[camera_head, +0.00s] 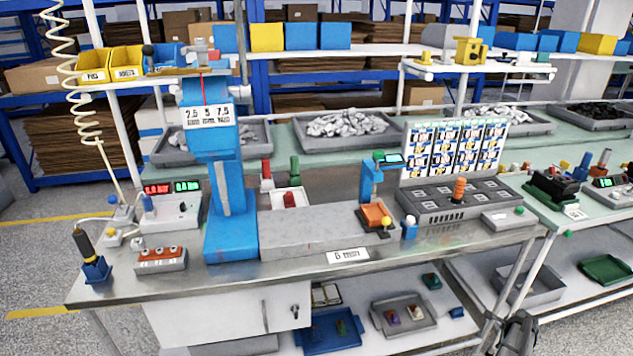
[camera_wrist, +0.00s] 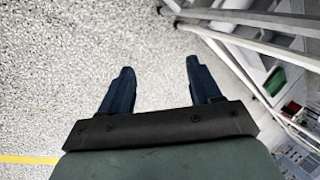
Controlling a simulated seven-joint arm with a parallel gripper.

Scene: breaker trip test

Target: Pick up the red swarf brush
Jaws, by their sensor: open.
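A red upright piece with a pale lower part (camera_head: 266,174) stands on the bench behind the grey block, beside a similar green upright piece (camera_head: 294,170). A red block (camera_head: 289,200) lies in a light tray just in front of them. These are small, and I cannot tell which red piece is the swarf brush. My gripper (camera_wrist: 159,66) is open and empty, with its two dark fingers apart over the speckled floor. In the head view a dark part of my arm (camera_head: 519,333) shows low at the right, beyond the bench's front edge and well away from the red pieces.
A tall blue press (camera_head: 222,170) and a long grey block (camera_head: 312,232) stand in front of the red pieces. A small blue stand (camera_head: 369,182) and a grey test panel (camera_head: 458,203) are to the right. Bench legs (camera_wrist: 245,18) are close in the wrist view.

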